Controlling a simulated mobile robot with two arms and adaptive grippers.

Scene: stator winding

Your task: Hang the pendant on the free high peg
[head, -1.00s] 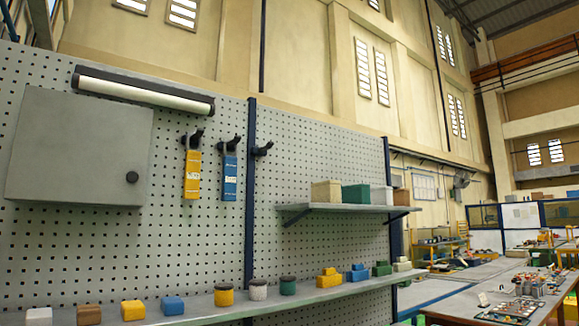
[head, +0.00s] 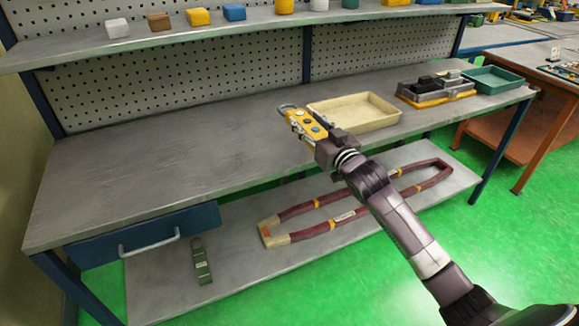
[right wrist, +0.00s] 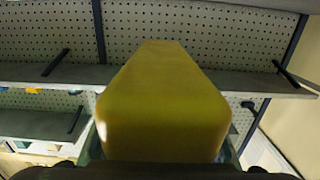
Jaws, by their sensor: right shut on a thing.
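The pendant (head: 306,124) is a yellow control box with coloured buttons and a grey hook at its upper end. My right gripper (head: 326,146) is shut on its lower end and holds it in front of the workbench, tilted to the upper left. In the right wrist view the pendant (right wrist: 165,105) fills the middle as a blurred yellow block. The high pegs are out of the head view now. My left gripper is not in view.
A cream tray (head: 354,113) stands on the workbench (head: 180,135) behind the pendant, with a yellow-and-black item (head: 436,90) and teal tray (head: 492,80) to its right. A shelf (head: 270,22) with several blocks runs above. The bench's left part is clear.

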